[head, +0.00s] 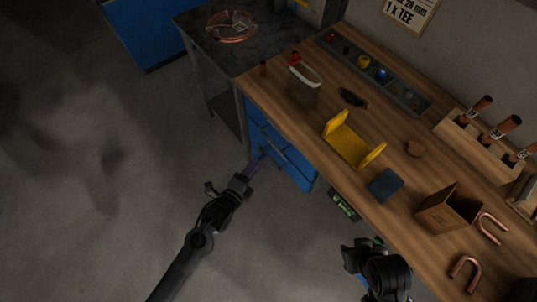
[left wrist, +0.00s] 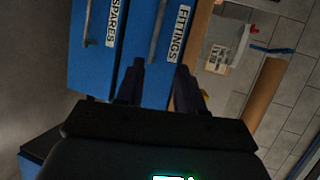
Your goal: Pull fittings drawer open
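The fittings drawer (left wrist: 170,60) is a blue front with a white FITTINGS label and an upright grey bar handle (left wrist: 158,30) in the left wrist view. In the head view the blue drawer unit (head: 292,168) sits under the wooden bench. My left gripper (head: 257,160) is in front of this unit. In the left wrist view its two dark fingers (left wrist: 160,72) are apart, with the lower end of the handle showing between their tips. I cannot tell whether they touch it. My right arm's dark end (head: 378,272) is at the lower right; its fingers cannot be made out.
A SPARES drawer (left wrist: 100,65) lies beside the fittings drawer. The wooden bench top (head: 320,125) carries a yellow bracket (head: 347,144), a parts tray (head: 402,92), a brown box (head: 447,207) and copper bends (head: 465,272). The floor (head: 90,190) left of my left arm is clear.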

